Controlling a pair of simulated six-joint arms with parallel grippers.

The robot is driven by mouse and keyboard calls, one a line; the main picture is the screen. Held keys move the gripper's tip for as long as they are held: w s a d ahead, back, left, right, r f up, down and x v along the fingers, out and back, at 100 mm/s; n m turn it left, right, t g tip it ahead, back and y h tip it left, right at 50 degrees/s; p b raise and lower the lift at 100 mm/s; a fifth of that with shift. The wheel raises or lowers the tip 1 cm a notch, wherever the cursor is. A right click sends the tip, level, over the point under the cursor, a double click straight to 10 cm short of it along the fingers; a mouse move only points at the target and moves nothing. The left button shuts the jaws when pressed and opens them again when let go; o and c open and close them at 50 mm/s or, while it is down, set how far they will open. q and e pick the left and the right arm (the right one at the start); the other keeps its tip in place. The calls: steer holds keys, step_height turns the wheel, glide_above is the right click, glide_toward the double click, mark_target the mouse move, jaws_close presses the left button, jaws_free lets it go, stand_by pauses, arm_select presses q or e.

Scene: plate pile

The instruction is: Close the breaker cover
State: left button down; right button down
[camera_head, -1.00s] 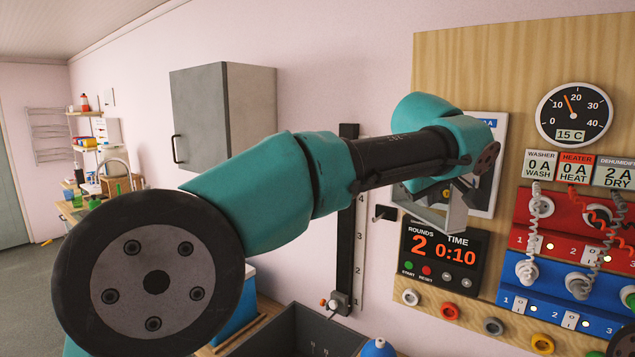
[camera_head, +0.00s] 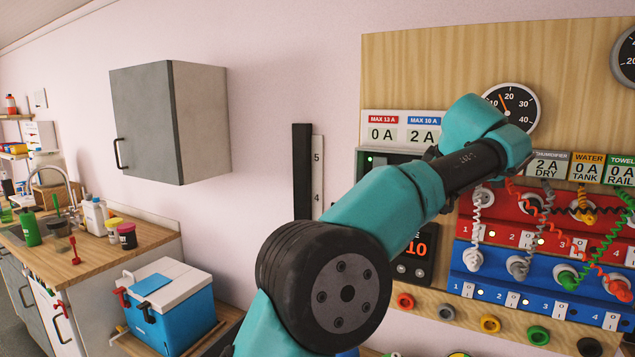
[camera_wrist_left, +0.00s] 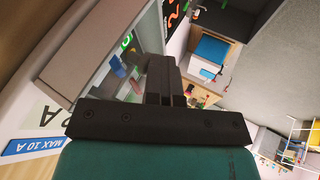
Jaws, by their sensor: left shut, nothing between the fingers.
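The breaker box (camera_head: 385,156), dark-rimmed with a small green light, is on the wooden board under the MAX 13 A and MAX 10 A labels. My left arm's teal hand hides most of it in the head view, so the cover's angle cannot be told there. In the left wrist view a pale grey framed panel (camera_wrist_left: 88,55), apparently the cover, lies left of my left gripper (camera_wrist_left: 162,62). The gripper's black fingers are together and empty, close to the panel's edge; contact cannot be told. My right gripper is in neither view.
A timer panel (camera_head: 408,268) sits below the box, partly behind my arm. Red (camera_head: 505,225) and blue (camera_head: 500,287) socket strips with coiled cables are to the right. A grey wall cabinet (camera_head: 165,120) and a blue cooler (camera_head: 170,315) stand left.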

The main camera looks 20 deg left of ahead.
arm_select(q)
steer(key=shift+w, duration=0.2)
stand_by(0.3)
steer(key=shift+s, duration=0.1)
steer(key=s+d+r, duration=0.3)
steer(key=s+r, duration=0.5)
steer(key=s, duration=0.1)
steer(key=shift+d, duration=0.2)
stand_by(0.6)
